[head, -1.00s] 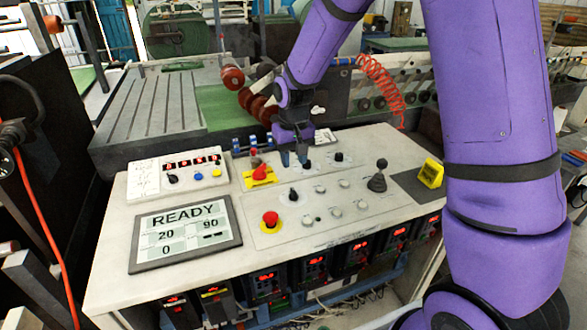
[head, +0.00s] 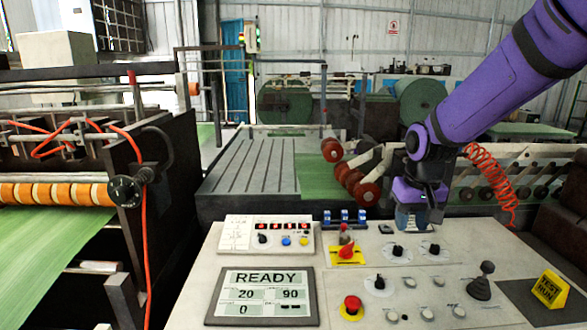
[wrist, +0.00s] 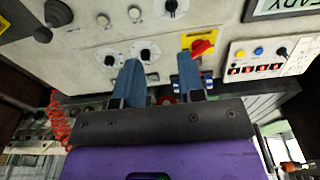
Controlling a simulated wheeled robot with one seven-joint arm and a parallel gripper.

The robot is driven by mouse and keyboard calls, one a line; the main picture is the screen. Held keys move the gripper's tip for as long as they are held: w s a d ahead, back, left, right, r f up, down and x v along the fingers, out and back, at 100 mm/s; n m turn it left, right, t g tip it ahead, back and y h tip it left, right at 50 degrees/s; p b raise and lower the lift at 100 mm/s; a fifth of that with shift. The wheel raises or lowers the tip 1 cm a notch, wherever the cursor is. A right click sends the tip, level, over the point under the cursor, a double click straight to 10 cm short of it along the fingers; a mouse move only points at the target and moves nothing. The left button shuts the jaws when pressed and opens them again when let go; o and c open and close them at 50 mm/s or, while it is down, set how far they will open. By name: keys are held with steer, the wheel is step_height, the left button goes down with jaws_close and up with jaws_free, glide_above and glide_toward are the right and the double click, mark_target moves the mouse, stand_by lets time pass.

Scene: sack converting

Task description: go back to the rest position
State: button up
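My gripper (head: 412,222) hangs over the back part of the control console (head: 205,270), right of the red rotary switch on its yellow plate (head: 347,252). In the wrist view its two blue fingers (wrist: 160,72) are apart with nothing between them. Black knobs (head: 398,250) are on the panel near the fingers, and I see no contact with them. The display (head: 265,296) reads READY, 20, 90 and 0.
A machine with orange-banded rollers (head: 55,194) is at left. A red coiled hose (head: 490,180) hangs behind my gripper.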

steer(key=s+d+r+t, duration=0.2)
steer(key=s+r, duration=0.4)
steer(key=s, duration=0.6)
steer(key=s+d+r+t, duration=0.2)
steer(key=s+r, duration=0.4)
steer(key=s, duration=0.6)
steer(key=shift+d+r, duration=0.35)
